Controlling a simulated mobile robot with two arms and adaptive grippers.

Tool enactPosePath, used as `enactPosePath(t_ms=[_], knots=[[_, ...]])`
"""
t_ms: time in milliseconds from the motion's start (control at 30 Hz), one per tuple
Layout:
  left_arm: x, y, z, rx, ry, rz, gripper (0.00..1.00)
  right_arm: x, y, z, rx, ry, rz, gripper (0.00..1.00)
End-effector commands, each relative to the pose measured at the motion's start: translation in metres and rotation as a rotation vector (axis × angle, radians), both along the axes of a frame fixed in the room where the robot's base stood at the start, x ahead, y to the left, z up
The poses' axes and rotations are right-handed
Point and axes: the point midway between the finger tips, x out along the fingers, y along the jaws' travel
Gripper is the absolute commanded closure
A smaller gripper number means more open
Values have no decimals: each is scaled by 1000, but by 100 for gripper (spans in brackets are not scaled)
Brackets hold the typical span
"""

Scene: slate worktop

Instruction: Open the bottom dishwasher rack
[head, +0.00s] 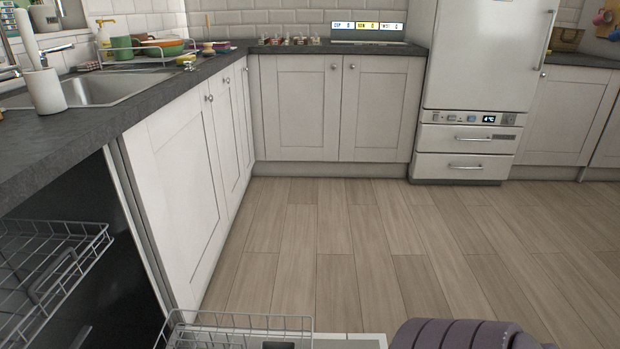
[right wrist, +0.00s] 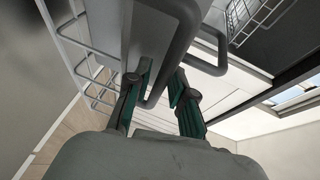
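The dishwasher stands open at the left of the head view, its dark inner side (head: 125,270) showing. The bottom rack (head: 240,321) is a wire basket at the lower edge, standing out past the cabinet front over the light open door (head: 350,341); most of it is cut off. In the right wrist view, a thick grey handle loop (right wrist: 184,45) runs between the two green-padded fingers of my right gripper (right wrist: 162,73). The fingers are close to the bar on both sides; whether they press on it I cannot tell. My left gripper is out of view.
The upper rack (head: 45,268) hangs in the dishwasher, with its own grey handle. White cabinets (head: 300,108) and a fridge (head: 480,60) line the back. The wooden floor (head: 330,250) is clear. A sink (head: 110,88) and dishes are on the worktop.

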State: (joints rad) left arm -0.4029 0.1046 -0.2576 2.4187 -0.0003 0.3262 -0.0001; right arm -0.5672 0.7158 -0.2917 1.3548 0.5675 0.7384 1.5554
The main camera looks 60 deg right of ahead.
Motion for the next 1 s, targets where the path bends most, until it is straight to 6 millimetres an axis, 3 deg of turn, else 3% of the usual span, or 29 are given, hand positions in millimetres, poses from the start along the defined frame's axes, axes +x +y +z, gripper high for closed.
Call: enactPosePath(t_ms=[267,700,1000], knots=[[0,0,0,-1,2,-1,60,-6,-1,0,1,2,1,77],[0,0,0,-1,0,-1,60,-88,-16,16,-1,4,1,77],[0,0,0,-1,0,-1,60,-115,-22,21,0,0,0,77]])
